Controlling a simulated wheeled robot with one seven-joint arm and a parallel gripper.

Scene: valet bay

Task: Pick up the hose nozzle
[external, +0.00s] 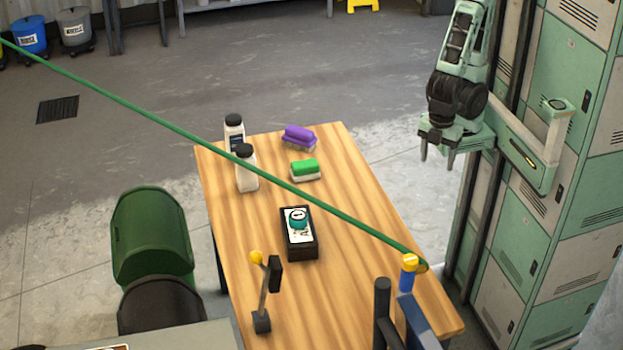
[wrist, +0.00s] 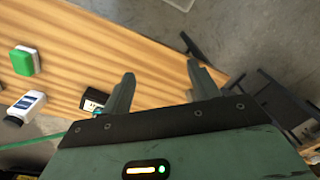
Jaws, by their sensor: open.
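A blue piece with a yellow top (external: 409,270) stands at the near right of the wooden table, beside the end of a green hose (external: 300,192); it looks like the hose nozzle, but I cannot tell for sure. Its lower part runs into a dark upright shape. I cannot make it out in the wrist view. My gripper (external: 440,153) is raised in the air past the table's right edge, farther back than this piece and well apart from it. In the wrist view my gripper (wrist: 160,80) has its fingers spread with nothing between them.
On the table (external: 350,190) are two white bottles (external: 246,172), a green-and-white block (external: 305,170), a purple block (external: 299,136), a black box with a teal top (external: 299,240) and a yellow-knobbed lever (external: 262,290). The hose crosses above the table. Green lockers (external: 565,70) stand at right.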

